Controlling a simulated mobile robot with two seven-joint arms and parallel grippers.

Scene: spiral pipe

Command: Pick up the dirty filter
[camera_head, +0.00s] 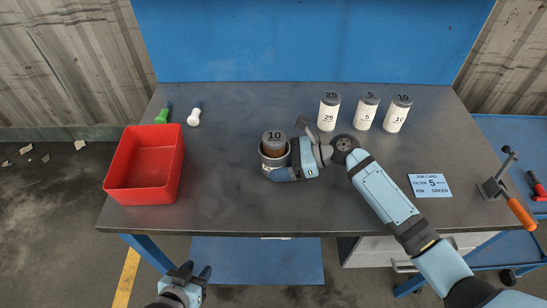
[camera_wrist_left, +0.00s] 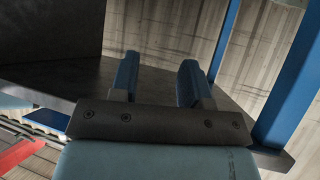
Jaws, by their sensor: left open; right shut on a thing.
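The dirty filter (camera_head: 273,147), a brown cylinder with a grey cap marked 10, stands upright in a round metal housing (camera_head: 265,161) at the middle of the table. Its lower part is hidden in the housing. My right gripper (camera_head: 284,172) reaches in from the right and is shut low on the housing, below its rim; the exact contact is partly hidden. My left gripper (camera_head: 188,273) is open and empty, off the table's front edge at lower left, well away from the filter. Its two blue fingers stand apart in the left wrist view (camera_wrist_left: 158,80).
A red bin (camera_head: 145,188) stands at the left, with a green-handled (camera_head: 164,113) and a white-handled tool (camera_head: 194,115) behind it. White filters marked 25 (camera_head: 329,112), 5 (camera_head: 367,112) and 10 (camera_head: 397,114) stand at the back right. A job card (camera_head: 430,186) and clamp (camera_head: 495,187) lie right.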

